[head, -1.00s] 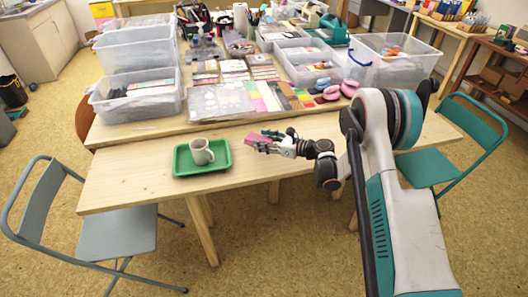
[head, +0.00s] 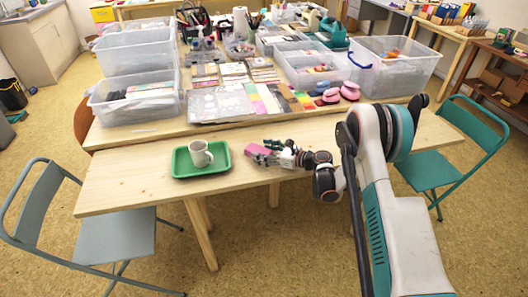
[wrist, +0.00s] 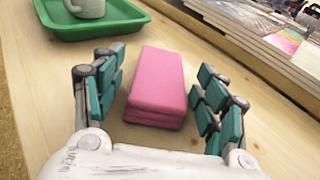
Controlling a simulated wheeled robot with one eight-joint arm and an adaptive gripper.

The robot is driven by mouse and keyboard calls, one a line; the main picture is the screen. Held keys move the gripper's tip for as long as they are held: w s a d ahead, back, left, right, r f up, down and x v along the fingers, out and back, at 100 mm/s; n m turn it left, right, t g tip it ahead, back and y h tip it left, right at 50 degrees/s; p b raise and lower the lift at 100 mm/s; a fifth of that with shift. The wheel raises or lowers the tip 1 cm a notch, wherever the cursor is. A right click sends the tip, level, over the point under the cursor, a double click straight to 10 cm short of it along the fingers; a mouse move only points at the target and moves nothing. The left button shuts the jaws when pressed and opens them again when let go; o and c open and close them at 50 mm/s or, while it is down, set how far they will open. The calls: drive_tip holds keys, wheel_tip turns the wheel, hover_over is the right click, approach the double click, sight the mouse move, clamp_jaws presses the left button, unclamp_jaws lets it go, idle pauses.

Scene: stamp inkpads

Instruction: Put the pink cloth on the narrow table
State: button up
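The pink cloth (head: 258,150) is a folded block on the narrow table (head: 125,185), right of the green tray. In the wrist view the pink cloth (wrist: 158,82) lies flat on the wood between my fingers. My gripper (head: 272,151) is low over the tabletop around it. In the wrist view my gripper (wrist: 158,95) is open, with a visible gap between the cloth and the fingers on each side.
The green tray (head: 182,171) holds a grey mug (head: 200,154) to the left of the cloth. Behind, a larger table carries clear bins (head: 135,101), paper sheets and pink stamps (head: 350,91). The narrow table's left end is clear.

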drive_tip(key=shift+r, duration=0.2)
drive_tip(key=p+v, duration=0.4)
drive_tip(key=v, duration=0.8)
wheel_tip(320, 180, up, 13)
drive_tip(key=s+n+h, duration=0.1)
drive_tip(key=n+h, duration=0.2)
drive_tip(key=n, duration=0.2)
drive_tip(key=s+d+r+n+g+h, duration=0.1)
drive_tip(key=s+r+n+h, duration=0.15)
drive_tip(key=s+r, duration=0.3)
drive_tip(key=s+d+r+n+h, duration=0.2)
drive_tip(key=s+r+n, duration=0.2)
drive_tip(key=s+r, duration=0.15)
drive_tip(key=s+d+r+n+h, duration=0.1)
drive_tip(key=s+d+n+h, duration=0.1)
drive_tip(key=s, duration=0.6)
drive_tip(key=s+d+r+n+h, duration=0.2)
drive_tip(key=s+d+n, duration=0.2)
drive_tip(key=s, duration=0.5)
drive_tip(key=s+d+r+n+h, duration=0.1)
drive_tip(key=s+d+n+h, duration=0.1)
drive_tip(key=s+n, duration=0.4)
drive_tip(key=shift+s+d+r+t, duration=0.35)
drive_tip(key=shift+s+d, duration=0.2)
drive_tip(key=shift+s, duration=1.1)
